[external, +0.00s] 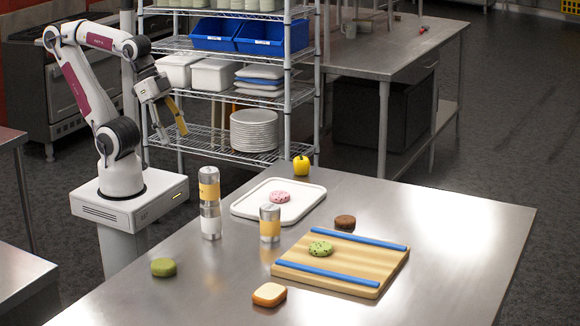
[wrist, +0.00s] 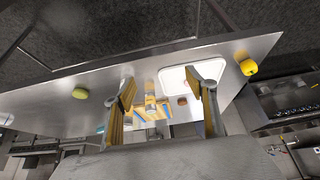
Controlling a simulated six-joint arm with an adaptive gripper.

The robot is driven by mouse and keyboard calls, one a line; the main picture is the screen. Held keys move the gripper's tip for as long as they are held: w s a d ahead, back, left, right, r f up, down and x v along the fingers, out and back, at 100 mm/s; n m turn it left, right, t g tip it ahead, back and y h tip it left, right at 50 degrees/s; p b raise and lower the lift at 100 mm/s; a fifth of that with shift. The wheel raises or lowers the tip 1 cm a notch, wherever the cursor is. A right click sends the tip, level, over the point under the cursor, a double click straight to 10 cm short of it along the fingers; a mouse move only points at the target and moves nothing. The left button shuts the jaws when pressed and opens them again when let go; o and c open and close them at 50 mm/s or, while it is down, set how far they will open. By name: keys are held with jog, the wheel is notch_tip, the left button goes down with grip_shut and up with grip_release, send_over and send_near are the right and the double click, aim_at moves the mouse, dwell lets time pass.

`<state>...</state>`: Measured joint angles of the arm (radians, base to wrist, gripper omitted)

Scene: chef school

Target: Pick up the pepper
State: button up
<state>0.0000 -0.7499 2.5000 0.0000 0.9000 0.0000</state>
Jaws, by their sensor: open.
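A small round yellow pepper (external: 302,166) sits on the steel table near its far edge, just behind the white tray. In the wrist view the pepper (wrist: 249,68) is to the right, outside the fingers, near the table edge. My gripper (external: 173,134) is open and empty, raised at the left beyond the table and well away from the pepper. In the wrist view its two fingers (wrist: 169,98) are spread wide with nothing between them.
A white tray (external: 250,205) holds a pink round item. Two shakers (external: 209,190) (external: 270,224) stand upright nearby. A wooden board (external: 365,265) with blue strips holds a green speckled item. Several small food items lie around. A wire shelf (external: 215,143) stands behind the table.

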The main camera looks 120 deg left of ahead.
aim_at(300, 159)
jog(key=shift+w, duration=0.1)
dwell(0.7)
